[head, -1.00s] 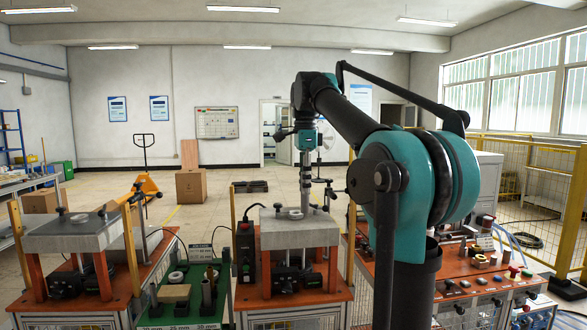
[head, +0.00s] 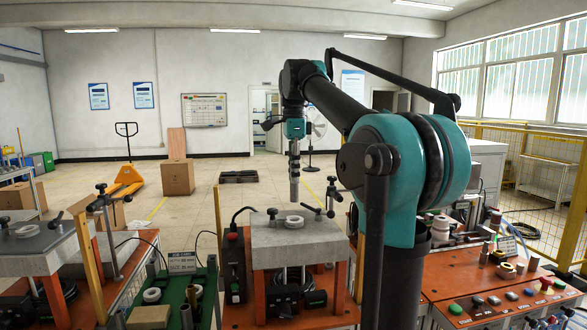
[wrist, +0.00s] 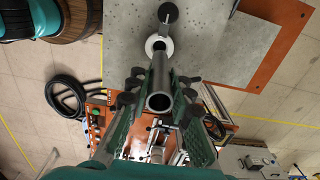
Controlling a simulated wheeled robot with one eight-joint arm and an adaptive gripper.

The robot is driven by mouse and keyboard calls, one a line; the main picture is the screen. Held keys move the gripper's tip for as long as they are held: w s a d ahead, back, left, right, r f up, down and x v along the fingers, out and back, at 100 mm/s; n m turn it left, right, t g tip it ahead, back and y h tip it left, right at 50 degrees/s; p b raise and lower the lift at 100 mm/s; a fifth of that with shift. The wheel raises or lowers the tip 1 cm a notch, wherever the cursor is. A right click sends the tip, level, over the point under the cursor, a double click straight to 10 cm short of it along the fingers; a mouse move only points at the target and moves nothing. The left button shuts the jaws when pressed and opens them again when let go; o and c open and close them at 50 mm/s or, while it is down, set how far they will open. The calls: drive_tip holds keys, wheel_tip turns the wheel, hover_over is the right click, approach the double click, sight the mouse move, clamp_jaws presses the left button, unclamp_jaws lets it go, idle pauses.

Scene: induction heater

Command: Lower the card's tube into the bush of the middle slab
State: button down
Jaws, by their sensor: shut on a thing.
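My gripper (head: 294,145) is shut on a grey metal tube (head: 294,182), which hangs upright below it. In the wrist view the tube (wrist: 160,78) runs between the fingers (wrist: 160,92), its open near end facing the camera. The middle slab (head: 278,238) is a grey block on orange legs. The white ring-shaped bush (head: 294,222) sits on its top. In the head view the tube's lower end is above the bush, with a gap between. In the wrist view the bush (wrist: 151,42) shows around the tube's far end, partly hidden by it. The card (head: 181,262) stands on the green tray; its text is unclear.
Black clamp handles (head: 331,193) stand at the slab's back right edge, close to the tube. A yellow post (head: 219,225) rises at its left. Another slab (head: 25,262) is at far left. The green tray (head: 204,295) holds several parts. An orange control bench (head: 480,290) lies right.

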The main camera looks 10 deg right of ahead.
sight(294, 192)
drive_tip(key=shift+f, duration=2.65)
drive_tip(key=shift+f, duration=0.4)
drive_tip(key=shift+f, duration=2)
drive_tip(key=shift+f, duration=0.35)
drive_tip(key=shift+f, duration=0.35)
drive_tip(key=c, duration=1.3)
unclamp_jaws()
